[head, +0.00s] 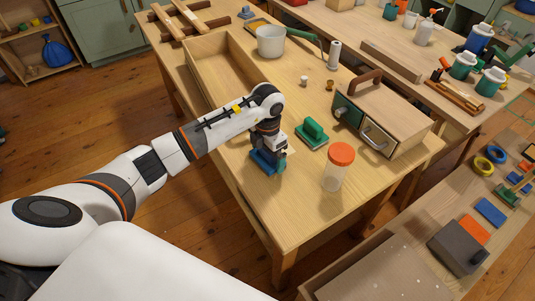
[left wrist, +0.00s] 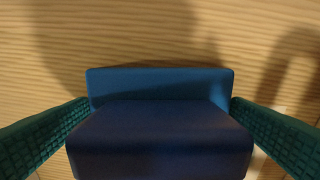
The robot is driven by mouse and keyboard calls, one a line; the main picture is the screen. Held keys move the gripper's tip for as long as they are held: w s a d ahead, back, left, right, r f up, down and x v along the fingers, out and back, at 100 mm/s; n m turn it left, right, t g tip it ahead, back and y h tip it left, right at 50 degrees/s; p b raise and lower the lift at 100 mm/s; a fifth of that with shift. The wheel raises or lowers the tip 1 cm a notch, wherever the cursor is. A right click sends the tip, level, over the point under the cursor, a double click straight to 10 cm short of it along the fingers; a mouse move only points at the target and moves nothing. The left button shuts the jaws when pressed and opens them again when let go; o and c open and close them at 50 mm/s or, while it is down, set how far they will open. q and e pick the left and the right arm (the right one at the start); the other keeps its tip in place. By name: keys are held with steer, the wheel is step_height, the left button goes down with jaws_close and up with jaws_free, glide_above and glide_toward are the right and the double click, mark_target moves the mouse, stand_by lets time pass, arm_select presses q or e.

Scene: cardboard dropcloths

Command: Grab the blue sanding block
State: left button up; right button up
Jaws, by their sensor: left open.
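The blue sanding block (head: 262,164) lies on the near part of the wooden table, directly under my left gripper (head: 268,158). In the left wrist view the blue sanding block (left wrist: 160,138) fills the lower middle, with a wider base and a raised grip. My left gripper's green textured fingers (left wrist: 160,120) stand on either side of the block, open. Whether the fingers touch its sides I cannot tell. In the head view the wrist hides part of the block. My right gripper is not in view.
A green block (head: 312,132) and a clear jar with an orange lid (head: 337,168) stand just right of my gripper. An open wooden tray (head: 205,62) and a white pot (head: 270,41) lie behind. The table's near edge is close.

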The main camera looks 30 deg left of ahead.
arm_select(q)
steer(key=c, duration=0.8)
